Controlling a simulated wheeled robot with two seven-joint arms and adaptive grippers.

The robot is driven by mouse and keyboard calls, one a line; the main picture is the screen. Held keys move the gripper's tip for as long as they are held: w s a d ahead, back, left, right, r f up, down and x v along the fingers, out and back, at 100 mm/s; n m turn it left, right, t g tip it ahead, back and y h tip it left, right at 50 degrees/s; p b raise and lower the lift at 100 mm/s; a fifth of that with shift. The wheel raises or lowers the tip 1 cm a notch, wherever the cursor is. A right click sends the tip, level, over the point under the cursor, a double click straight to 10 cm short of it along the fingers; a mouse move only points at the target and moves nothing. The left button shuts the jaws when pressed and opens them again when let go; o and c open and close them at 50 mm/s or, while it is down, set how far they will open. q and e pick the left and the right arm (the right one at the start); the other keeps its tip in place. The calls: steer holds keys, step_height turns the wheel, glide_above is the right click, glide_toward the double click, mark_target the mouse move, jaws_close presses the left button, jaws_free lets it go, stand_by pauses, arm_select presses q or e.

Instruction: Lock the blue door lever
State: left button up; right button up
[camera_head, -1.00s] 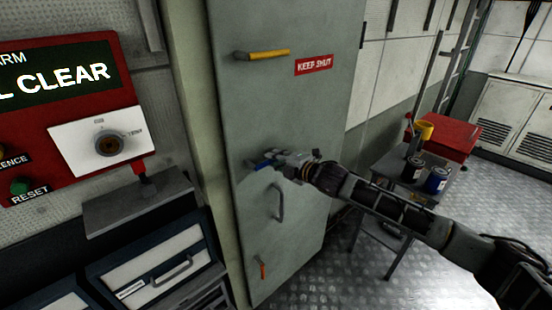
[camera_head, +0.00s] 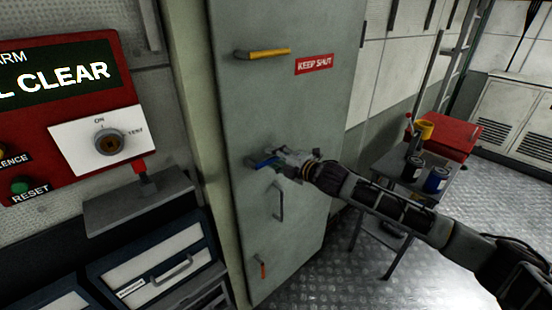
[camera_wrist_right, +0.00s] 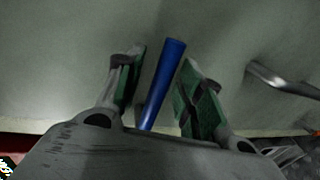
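The blue lever (camera_head: 265,162) is on the left side of the grey-green door (camera_head: 290,110), below a yellow lever. In the right wrist view the blue lever (camera_wrist_right: 165,80) stands between my two fingers, with a gap visible on each side. My right gripper (camera_head: 272,158) is at the lever and partly covers it in the head view. In the wrist view the right gripper (camera_wrist_right: 158,82) is open around the lever. Whether a finger touches it I cannot tell. My left gripper is not in view.
A yellow lever (camera_head: 263,54) is above and an orange lever (camera_head: 262,267) below on the same door. A grey door handle (camera_head: 280,202) is just under the right gripper. A red alarm panel (camera_head: 60,110) is left. A small table (camera_head: 408,185) with cans stands right.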

steer(key=v, duration=1.1)
steer(key=shift+s+d, duration=0.2)
steer(key=shift+s, duration=0.1)
steer(key=shift+r, duration=0.1)
steer(key=shift+m, duration=0.3)
stand_by(0.4)
